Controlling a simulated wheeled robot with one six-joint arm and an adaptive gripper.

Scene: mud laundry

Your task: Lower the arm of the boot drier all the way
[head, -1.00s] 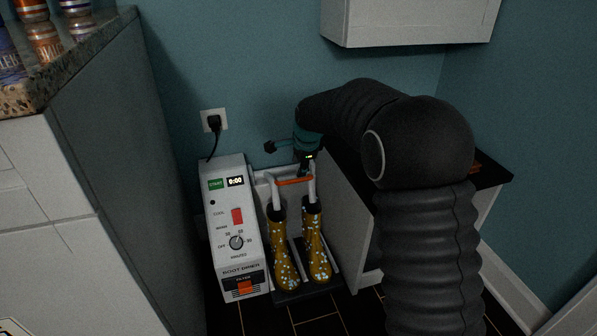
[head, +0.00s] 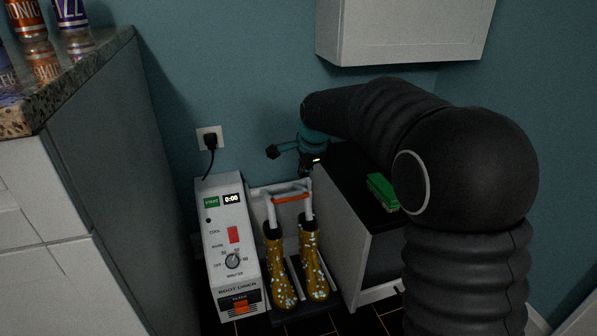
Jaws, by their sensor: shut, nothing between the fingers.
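The boot drier (head: 226,262) is a white box on the floor with a green start label, a 0:00 display, a red switch, a dial and an orange filter tab. Beside it stand two yellow patterned boots (head: 281,268) on a dark base. The drier's arm (head: 291,197) has white tubes going down into the boots and an orange-red crossbar between them. My gripper (head: 307,172) is shut and empty, just above the right end of the crossbar. Its fingertips are small and dark here, and I cannot tell whether they touch the arm.
A dark-topped bench (head: 345,180) with a green object (head: 382,192) stands close on the right. A stone-topped cabinet (head: 70,90) with cans is at left. A plugged socket (head: 209,139) is on the wall, and a white wall cabinet (head: 405,35) hangs above.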

